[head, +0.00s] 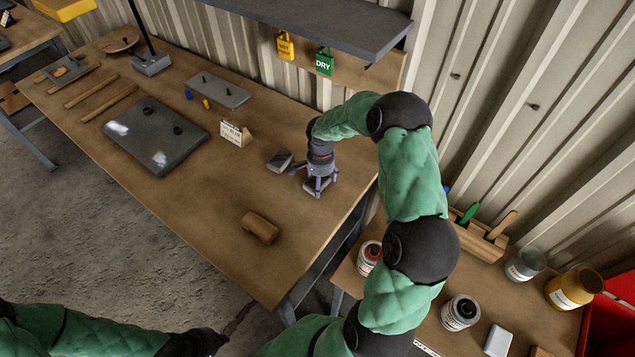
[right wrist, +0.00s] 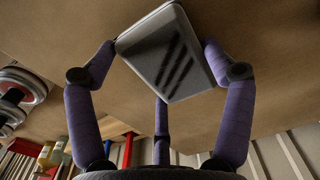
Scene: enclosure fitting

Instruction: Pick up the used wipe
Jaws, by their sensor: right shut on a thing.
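The used wipe (right wrist: 172,55) is a pale grey, flat square pad with dark streaks across its face. In the right wrist view it sits between the purple fingers of my right gripper (right wrist: 160,75), which is shut on it. In the head view the right gripper (head: 320,185) is low over the right end of the long wooden table, and the wipe (head: 322,187) is partly hidden under the fingers. My left gripper (head: 230,332) is at the bottom left, dark and hard to make out, away from the table top; its fingers cannot be read.
A small grey block (head: 279,160) lies just left of the right gripper. A brown block (head: 260,226) is nearer the front edge. A shelf (head: 320,25) overhangs the back. Jars (head: 460,312) crowd the side table.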

